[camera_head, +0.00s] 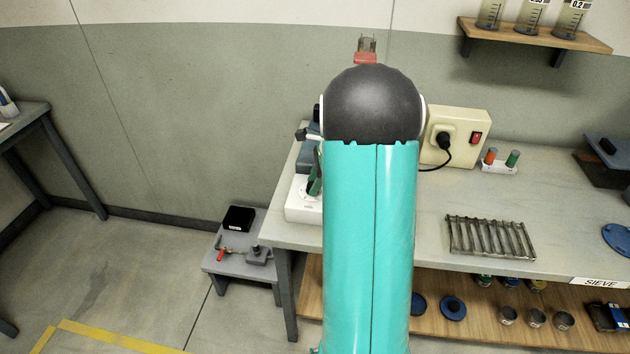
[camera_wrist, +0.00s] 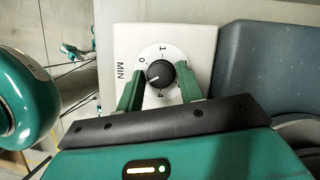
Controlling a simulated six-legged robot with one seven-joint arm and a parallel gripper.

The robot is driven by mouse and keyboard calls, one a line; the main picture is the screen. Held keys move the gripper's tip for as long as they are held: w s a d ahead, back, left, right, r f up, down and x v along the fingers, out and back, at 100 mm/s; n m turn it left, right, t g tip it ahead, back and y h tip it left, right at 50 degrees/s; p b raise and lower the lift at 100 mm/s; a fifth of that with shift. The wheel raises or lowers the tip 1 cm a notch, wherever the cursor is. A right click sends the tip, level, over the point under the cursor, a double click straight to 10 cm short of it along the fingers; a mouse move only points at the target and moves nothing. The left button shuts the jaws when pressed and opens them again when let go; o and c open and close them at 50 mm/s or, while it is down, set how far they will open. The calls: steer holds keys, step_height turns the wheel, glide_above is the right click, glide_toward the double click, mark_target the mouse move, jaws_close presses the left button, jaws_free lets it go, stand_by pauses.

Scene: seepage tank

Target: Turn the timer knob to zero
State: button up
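The timer knob (camera_wrist: 161,73) is round and black, on a white face with a dial marked 0, 1 and MIN in the wrist view. A pale mark on the knob appears to point to the lower left, off the 0. My gripper (camera_wrist: 160,76) has its green fingers apart, one on each side of the knob. A small gap seems to show on both sides, but I cannot tell whether either finger touches. In the head view the white timer box (camera_head: 302,203) stands at the bench's left end, partly behind my arm, which hides most of the gripper.
A beige socket box (camera_head: 455,137) with a black plug and red switch stands on the bench (camera_head: 380,258), right of my arm. A metal rack (camera_head: 490,237) lies farther right. A low grey stool (camera_head: 238,261) holds small items at the left. A dark grey body (camera_wrist: 260,65) adjoins the timer.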

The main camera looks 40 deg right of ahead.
steer(key=c, duration=0.5)
steer(key=shift+c, duration=0.2)
steer(key=shift+w+n, duration=0.1)
steer(key=shift+n, duration=0.3)
steer(key=n+g, duration=0.1)
steer(key=n, duration=0.1)
steer(key=n+g, duration=0.1)
steer(key=n, duration=0.1)
steer(key=shift+w+n+y, duration=0.1)
steer(key=shift+n+y, duration=0.2)
steer(key=shift+y, duration=0.1)
steer(key=n+g, duration=0.2)
steer(key=n, duration=0.3)
steer(key=shift+w, duration=0.15)
steer(key=n+g, duration=0.1)
steer(key=n, duration=0.2)
steer(key=n+g+h, duration=0.1)
steer(key=n, duration=0.2)
steer(key=shift+w+n+h, duration=0.15)
steer(key=shift+n+h, duration=0.15)
steer(key=shift+n, duration=0.1)
steer(key=n+h, duration=0.1)
steer(key=n, duration=0.2)
steer(key=n+g+h, duration=0.1)
steer(key=n, duration=0.2)
steer(key=shift+a, duration=0.2)
steer(key=shift+n, duration=0.4)
steer(key=o, duration=1)
